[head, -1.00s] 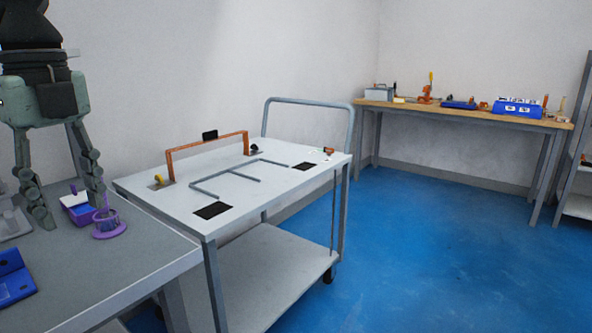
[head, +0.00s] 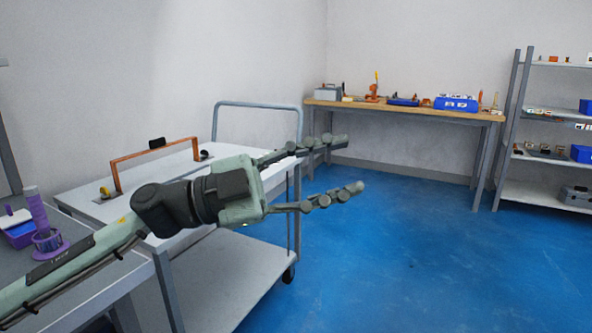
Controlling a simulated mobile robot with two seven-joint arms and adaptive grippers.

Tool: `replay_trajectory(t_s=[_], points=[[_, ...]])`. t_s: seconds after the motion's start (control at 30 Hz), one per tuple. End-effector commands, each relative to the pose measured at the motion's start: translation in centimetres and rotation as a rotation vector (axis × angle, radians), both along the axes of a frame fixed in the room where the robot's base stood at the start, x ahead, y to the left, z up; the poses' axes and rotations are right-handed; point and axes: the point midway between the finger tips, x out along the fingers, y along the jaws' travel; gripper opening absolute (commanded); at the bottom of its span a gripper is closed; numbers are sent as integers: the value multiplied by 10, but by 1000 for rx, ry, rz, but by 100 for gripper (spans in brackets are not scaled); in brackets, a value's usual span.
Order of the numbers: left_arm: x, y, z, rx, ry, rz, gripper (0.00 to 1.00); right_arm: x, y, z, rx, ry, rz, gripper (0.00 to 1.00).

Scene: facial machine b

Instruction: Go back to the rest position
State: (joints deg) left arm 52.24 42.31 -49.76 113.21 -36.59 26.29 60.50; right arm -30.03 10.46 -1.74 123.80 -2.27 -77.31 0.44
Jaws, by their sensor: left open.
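My left gripper (head: 335,166) is open and empty. Its arm comes in from the lower left, and its two fingers point right, in front of the white cart (head: 85,202). The gripper and wrist hide much of the cart's top. A purple stand or holder (head: 42,222) is on the grey table at the left, apart from the gripper. My right gripper is not in view.
The cart has an orange frame (head: 153,153) and a grey handle (head: 258,105). A wooden-topped workbench (head: 400,108) with a blue bin (head: 456,104) stands at the back. A shelf rack (head: 545,189) is at the right. The blue floor (head: 410,260) is clear.

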Motion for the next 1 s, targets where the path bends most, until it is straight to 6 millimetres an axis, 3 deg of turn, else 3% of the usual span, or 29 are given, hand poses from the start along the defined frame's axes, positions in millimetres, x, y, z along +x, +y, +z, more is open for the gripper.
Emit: replay_trajectory(t_s=[0.07,0.17,0.3,0.47,0.57,0.67,0.8,1.0], points=[[34,12,-5,-166,91,163,45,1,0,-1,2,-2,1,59],[82,47,-32,-306,222,416,45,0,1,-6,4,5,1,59],[125,109,-109,-367,431,759,45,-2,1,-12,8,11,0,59],[131,172,-216,-312,665,1064,45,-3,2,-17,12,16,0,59],[115,205,-283,-238,810,1218,45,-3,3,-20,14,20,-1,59],[85,235,-349,-144,958,1349,45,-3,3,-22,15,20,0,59],[25,268,-432,16,1165,1492,45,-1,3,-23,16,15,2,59],[-85,301,-523,272,1451,1614,45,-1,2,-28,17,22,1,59]])
